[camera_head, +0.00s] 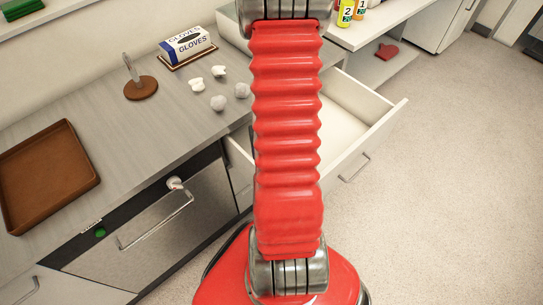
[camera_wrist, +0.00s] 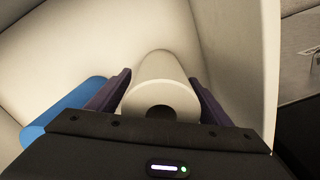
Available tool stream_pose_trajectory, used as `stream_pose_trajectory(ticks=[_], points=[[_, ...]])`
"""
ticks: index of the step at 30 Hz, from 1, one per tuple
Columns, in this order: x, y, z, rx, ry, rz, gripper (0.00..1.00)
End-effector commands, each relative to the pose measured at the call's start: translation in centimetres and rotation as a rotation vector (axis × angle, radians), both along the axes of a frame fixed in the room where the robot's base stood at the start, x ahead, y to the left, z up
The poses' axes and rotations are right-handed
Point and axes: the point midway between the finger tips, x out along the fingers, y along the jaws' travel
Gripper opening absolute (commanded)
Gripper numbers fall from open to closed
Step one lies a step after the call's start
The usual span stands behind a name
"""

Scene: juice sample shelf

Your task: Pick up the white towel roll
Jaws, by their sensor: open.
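The white towel roll (camera_wrist: 163,82) shows in the wrist view, its end with a dark round hole facing me. It stands or lies inside a pale drawer; I cannot tell its exact tilt. My gripper (camera_wrist: 162,90) is open, with one purple finger on each side of the roll. Small gaps seem to show between fingers and roll, and the lower part of the roll is hidden by my gripper body. In the head view the roll and my gripper are hidden behind my red arm; the open drawer (camera_head: 345,112) shows beside it.
A blue cylinder (camera_wrist: 62,112) lies left of my gripper in the drawer. The drawer walls are close around. On the counter are a glove box (camera_head: 187,45), a brown tray (camera_head: 48,172), a round brown stand (camera_head: 141,88) and several crumpled white pieces. Open floor lies right.

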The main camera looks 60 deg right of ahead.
Motion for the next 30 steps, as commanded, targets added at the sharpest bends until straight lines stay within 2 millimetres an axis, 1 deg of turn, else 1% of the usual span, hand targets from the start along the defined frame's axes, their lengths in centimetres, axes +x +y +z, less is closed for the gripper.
stream_pose_trajectory(ticks=[3,18,20,30], points=[[-0.01,0.01,-0.41,0.0,0.0,0.0,0.73],[0.01,-0.01,-0.38,0.0,0.0,0.0,0.73],[0.01,-0.01,-0.38,0.0,0.0,0.0,0.69],[0.01,-0.01,-0.38,0.0,0.0,0.0,0.45]])
